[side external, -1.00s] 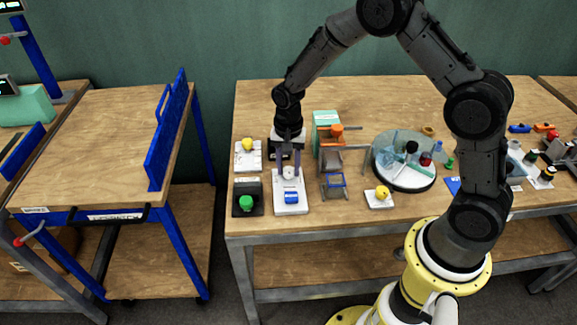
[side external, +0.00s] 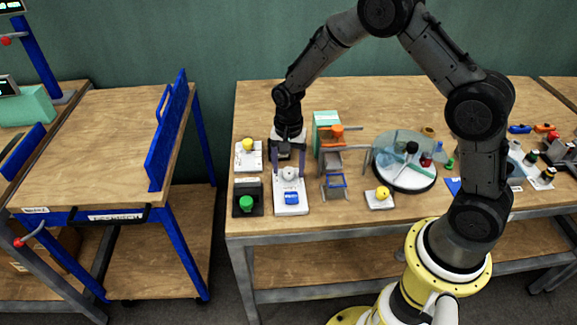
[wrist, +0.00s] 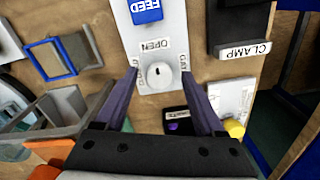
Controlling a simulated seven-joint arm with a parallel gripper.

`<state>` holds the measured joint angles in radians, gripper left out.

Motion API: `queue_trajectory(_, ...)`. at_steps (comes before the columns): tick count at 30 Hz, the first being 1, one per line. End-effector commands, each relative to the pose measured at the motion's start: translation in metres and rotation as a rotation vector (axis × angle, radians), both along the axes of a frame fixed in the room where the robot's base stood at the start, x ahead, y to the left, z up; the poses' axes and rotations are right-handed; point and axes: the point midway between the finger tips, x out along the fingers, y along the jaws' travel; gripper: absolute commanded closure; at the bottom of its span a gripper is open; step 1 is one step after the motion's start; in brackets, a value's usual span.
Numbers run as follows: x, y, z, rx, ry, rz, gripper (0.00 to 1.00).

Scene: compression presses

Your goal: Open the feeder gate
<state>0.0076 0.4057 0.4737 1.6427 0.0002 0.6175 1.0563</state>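The feeder panel is a white plate (wrist: 165,22) with a blue FEED block (wrist: 146,11) and a round white knob (wrist: 160,75). A label reading OPEN sits beside the knob, and other labels line the plate's sides, partly hidden by my fingers. A small dark mark shows on the knob's face. My gripper (wrist: 158,76) is open, with one dark purple finger on each side of the knob and a visible gap to it. In the side external view the knob (side external: 290,173) sits between the spread fingertips of my gripper (side external: 289,172).
A black CLAMP box (side external: 248,198) with a green button stands left of the plate. A white pad with a yellow button (side external: 248,144) is behind it. A small blue-framed stand (side external: 334,185) and a round glass-topped turntable (side external: 405,178) are to the right.

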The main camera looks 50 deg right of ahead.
Motion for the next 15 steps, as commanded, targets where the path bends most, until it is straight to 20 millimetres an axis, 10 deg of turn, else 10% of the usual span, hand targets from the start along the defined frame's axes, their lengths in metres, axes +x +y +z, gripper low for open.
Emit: queue_trajectory(15,0.001,0.0,0.048,0.0,-0.004,0.001,0.29)
